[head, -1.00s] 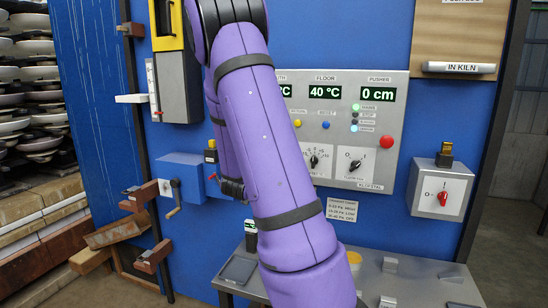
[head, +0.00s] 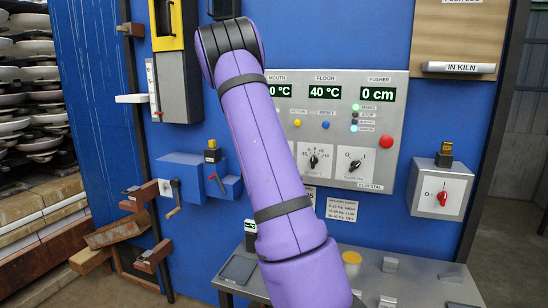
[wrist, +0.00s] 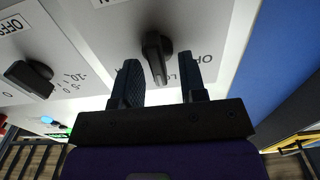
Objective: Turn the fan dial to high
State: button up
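In the wrist view, which looks upside down, a black dial knob (wrist: 155,58) stands on the grey panel, with a partly cut-off "LO" label beside it. I take it as the fan dial; its full labels are not readable. My gripper (wrist: 160,66) is open, with one finger on each side of the knob. A gap shows on both sides, so the fingers look apart from it. In the head view my purple arm hides the gripper and this dial.
A second dial (wrist: 30,78) with a number scale is beside it; it also shows in the head view (head: 315,160). Another dial (head: 355,163), a red button (head: 386,142) and a red switch (head: 442,198) are farther right. A grey bench (head: 395,282) is below.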

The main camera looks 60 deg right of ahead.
jog(key=shift+d, duration=0.1)
grip_shut()
jog(key=shift+s+r+m, duration=0.1)
jog(key=shift+m, duration=0.3)
jog(key=m, duration=0.7)
jog(key=s+m, duration=0.1)
jog(key=m, duration=0.3)
jog(key=shift+d, duration=0.2)
jog(key=shift+f, duration=0.2)
dwell(0.3)
